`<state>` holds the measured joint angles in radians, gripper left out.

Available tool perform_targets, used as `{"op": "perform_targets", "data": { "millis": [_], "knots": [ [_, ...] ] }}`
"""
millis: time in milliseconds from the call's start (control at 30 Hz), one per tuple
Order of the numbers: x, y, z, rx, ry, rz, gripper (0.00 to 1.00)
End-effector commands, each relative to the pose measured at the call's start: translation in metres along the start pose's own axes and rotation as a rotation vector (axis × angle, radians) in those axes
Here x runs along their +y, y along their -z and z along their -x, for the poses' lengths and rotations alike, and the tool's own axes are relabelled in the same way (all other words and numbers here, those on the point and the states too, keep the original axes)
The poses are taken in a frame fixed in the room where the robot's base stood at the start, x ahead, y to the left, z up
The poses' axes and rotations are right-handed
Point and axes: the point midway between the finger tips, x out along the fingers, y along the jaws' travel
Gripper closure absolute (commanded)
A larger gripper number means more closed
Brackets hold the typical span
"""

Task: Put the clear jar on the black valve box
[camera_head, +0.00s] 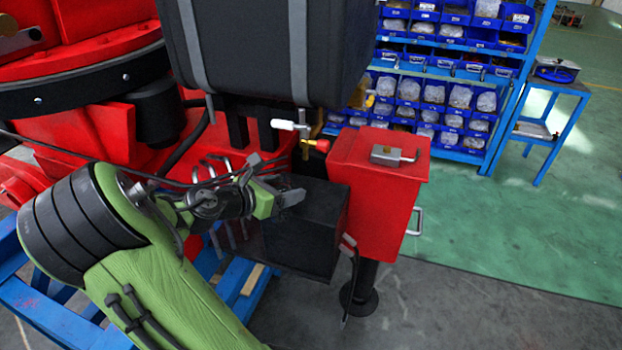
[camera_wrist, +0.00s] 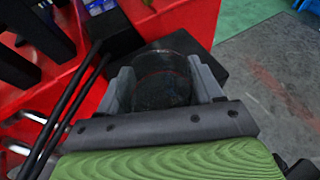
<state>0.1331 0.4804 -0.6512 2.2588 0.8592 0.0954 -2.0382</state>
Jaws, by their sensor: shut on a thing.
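The clear jar (camera_wrist: 163,82) shows in the wrist view between my two grey fingers, and the dark surface behind it shows through. My gripper (camera_wrist: 161,76) is shut on the jar's sides. In the head view my gripper (camera_head: 284,194) is at the top of the black valve box (camera_head: 303,238), near its upper left part; the jar is hard to make out there. The black box (camera_wrist: 213,68) shows behind and beside the jar in the wrist view. I cannot tell whether the jar's base touches the box top.
A red box (camera_head: 376,190) with a padlock (camera_head: 395,156) stands right of the black box. A large black tank (camera_head: 275,50) hangs close above my gripper. Valve handles (camera_head: 300,133) stick out behind it.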

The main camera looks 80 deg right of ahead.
Motion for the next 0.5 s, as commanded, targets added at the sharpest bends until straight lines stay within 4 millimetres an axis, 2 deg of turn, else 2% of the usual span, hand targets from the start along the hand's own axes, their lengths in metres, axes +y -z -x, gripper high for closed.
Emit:
{"op": "perform_targets", "data": {
  "millis": [33,100,267,433,500],
  "knots": [
    [-0.002,-0.006,-0.015,-0.001,0.008,-0.005,0.65],
    [-0.002,-0.013,-0.030,-0.002,0.006,-0.004,0.65],
    [-0.001,-0.021,-0.050,-0.001,0.003,-0.001,0.65],
    [-0.001,-0.035,-0.082,-0.002,0.004,-0.001,0.65],
    [0.000,-0.023,-0.086,0.002,0.001,0.006,0.65]
  ]
}}
